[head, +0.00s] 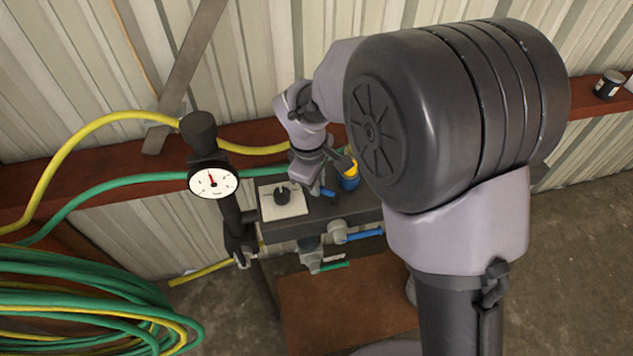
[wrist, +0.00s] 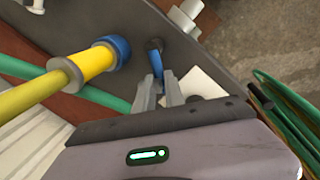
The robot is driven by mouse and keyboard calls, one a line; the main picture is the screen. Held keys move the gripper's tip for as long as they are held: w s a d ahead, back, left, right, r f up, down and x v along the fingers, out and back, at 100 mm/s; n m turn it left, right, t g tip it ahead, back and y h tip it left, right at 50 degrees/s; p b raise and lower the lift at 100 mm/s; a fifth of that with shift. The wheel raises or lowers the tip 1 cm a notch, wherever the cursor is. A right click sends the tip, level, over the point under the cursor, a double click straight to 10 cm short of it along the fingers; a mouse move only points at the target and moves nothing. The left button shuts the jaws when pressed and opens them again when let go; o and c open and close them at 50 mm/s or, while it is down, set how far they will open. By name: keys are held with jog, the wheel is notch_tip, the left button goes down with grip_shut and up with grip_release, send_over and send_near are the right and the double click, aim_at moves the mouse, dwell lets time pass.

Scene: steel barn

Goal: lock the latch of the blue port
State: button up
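The blue port (wrist: 118,48) is a blue ring on the dark panel in the wrist view, with a yellow plug (wrist: 88,66) in it. In the head view the port (head: 350,182) sits on the bench block just right of my gripper. A blue latch lever (wrist: 154,58) stands beside the ring in the wrist view. My gripper (wrist: 161,76) is at the lever's free end, with one fingertip on either side of it. The fingertips are close together. Whether both touch the lever is unclear. In the head view my gripper (head: 321,186) is partly hidden by its own body.
A pressure gauge (head: 213,183) on a dark post stands left of the block. A white plate with a black knob (head: 282,194) is on the block. A blue-handled valve (head: 362,235) is on its front. Coiled green and yellow hoses (head: 90,308) lie at the lower left.

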grip_shut()
jog(key=shift+w+d+r+m+p, duration=0.15)
jog(key=shift+w+m+p, duration=0.35)
jog(key=shift+m, duration=0.5)
jog(key=m, duration=0.1)
jog(key=w+m+p, duration=0.1)
jog(key=m, duration=0.1)
jog(key=shift+d+m+g+h, duration=0.3)
jog(key=shift+d+h, duration=0.1)
jog(key=shift+w+d+m+g+p, duration=0.1)
jog(key=shift+w+d+m+p, duration=0.15)
jog(key=shift+m, duration=0.5)
jog(key=shift+w+d+m+g+p, duration=0.1)
jog(key=shift+d+m+p, duration=0.15)
jog(key=shift+m, duration=0.45)
jog(key=shift+w+d+m+g+p, duration=0.15)
jog(key=shift+m+p, duration=0.2)
jog(key=shift+m, duration=0.4)
jog(key=shift+h, duration=0.3)
jog(key=o, duration=0.7)
grip_release()
jog(key=shift+o, duration=0.2)
